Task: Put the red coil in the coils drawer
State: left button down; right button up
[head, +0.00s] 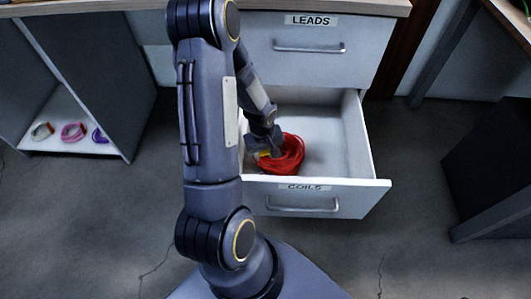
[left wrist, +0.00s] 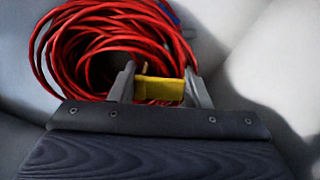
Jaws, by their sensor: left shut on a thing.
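The red coil (head: 288,153) is inside the open coils drawer (head: 351,128), near the drawer's front panel, which bears a COILS label. My left gripper (head: 266,148) reaches down into the drawer at the coil's left side. In the left wrist view the gripper (left wrist: 160,88) is shut on a yellow piece (left wrist: 160,90) at the edge of the red coil (left wrist: 100,45), which appears to be part of it. Whether the coil rests on the drawer floor I cannot tell. My arm hides the drawer's left part. My right gripper is not in view.
The LEADS drawer (head: 310,48) above is closed, under the worktop. An open shelf (head: 68,137) at the left holds several small coils, pink and purple among them. The drawer's right part is empty. A dark piece of furniture (head: 490,160) stands at the right, with clear floor between.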

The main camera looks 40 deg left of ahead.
pick_arm(q)
jog(key=c, duration=0.8)
grip_release()
jog(key=shift+o, duration=0.2)
jog(key=shift+r, duration=0.2)
jog(key=s+d+r+m+t+h+p, duration=0.1)
jog(key=s+d+r+m+p, duration=0.15)
jog(key=r, duration=0.95)
jog(key=s+d+r+m+t+p, duration=0.15)
jog(key=d+r, duration=0.25)
jog(key=r, duration=0.8)
jog(key=s+d+r+m+t+h, duration=0.2)
jog(key=s+d+r+m, duration=0.4)
jog(key=s+d, duration=0.2)
jog(key=shift+s+d+m, duration=0.2)
jog(key=shift+d+m, duration=0.1)
jog(key=shift+d, duration=0.25)
jog(key=shift+t+p, duration=0.25)
jog(key=shift+p, duration=0.05)
